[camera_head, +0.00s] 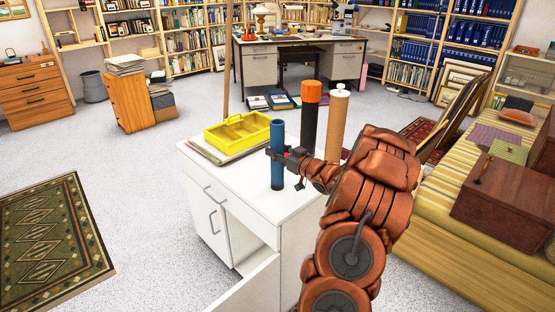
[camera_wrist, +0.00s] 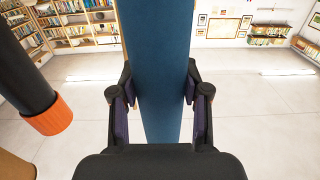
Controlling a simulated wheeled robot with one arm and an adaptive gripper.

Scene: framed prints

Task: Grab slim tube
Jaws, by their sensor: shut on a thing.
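A slim blue tube (camera_head: 277,170) stands upright at the front of the white cabinet top (camera_head: 245,190). I cannot tell whether its lower end touches the top. My gripper (camera_head: 279,153) is shut around the tube at about mid-height, reaching in from the right. In the wrist view the blue tube (camera_wrist: 158,105) runs between both fingers of my gripper (camera_wrist: 160,75), with a pad on each side. A thicker black tube with an orange cap (camera_head: 310,115) and a tan tube with a white cap (camera_head: 337,120) stand behind, to the right. The black tube also shows in the wrist view (camera_wrist: 22,80).
A yellow tray (camera_head: 237,133) lies on papers at the cabinet's back left. A cabinet door (camera_head: 250,290) hangs open at the front. A striped couch (camera_head: 440,205) with a brown case (camera_head: 505,205) is at right. Carpet floor at left is largely clear.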

